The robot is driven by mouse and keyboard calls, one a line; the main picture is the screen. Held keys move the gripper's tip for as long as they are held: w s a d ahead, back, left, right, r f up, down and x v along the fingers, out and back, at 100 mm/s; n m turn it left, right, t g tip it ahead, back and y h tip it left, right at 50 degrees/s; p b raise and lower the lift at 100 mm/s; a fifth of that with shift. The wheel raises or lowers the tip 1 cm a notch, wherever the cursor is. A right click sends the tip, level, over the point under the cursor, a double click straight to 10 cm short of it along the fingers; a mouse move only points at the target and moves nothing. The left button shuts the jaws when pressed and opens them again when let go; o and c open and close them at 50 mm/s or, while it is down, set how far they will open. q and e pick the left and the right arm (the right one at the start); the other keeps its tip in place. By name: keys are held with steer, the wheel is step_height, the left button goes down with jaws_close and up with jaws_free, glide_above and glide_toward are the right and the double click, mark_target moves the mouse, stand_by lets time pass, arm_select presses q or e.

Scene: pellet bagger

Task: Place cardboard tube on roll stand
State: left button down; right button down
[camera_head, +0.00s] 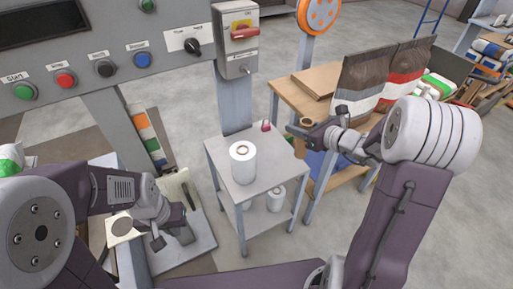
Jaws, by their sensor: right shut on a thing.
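A brown cardboard tube (300,149) is upright in my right gripper (304,131), which is shut on it near the tube's upper part. The tube is at the right back edge of the small grey roll stand (222,160); I cannot tell whether it touches the stand. A white roll (243,164) stands upright on the stand's top, left of the tube. Another white roll (275,199) is on the lower shelf. My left gripper (174,219) is open and empty, low at the left, above a pale surface and apart from the stand.
A wooden table (285,100) with dark and red printed bags (400,75) is behind my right arm. A small red object (266,126) lies at the stand's back edge. A control panel (95,60) with buttons fills the upper left. Open floor (225,240) lies in front of the stand.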

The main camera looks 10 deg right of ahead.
steer(key=w+a+f+b, duration=0.4)
steer(key=w+a+f, duration=0.1)
steer(key=w+f, duration=0.5)
steer(key=shift+a+f, duration=0.15)
steer(key=shift+f, duration=0.3)
steer(key=shift+s, duration=0.1)
steer(key=shift+f, duration=0.2)
steer(key=c, duration=0.9)
jaws_free()
steer(key=shift+r, duration=0.1)
steer(key=shift+r, duration=0.1)
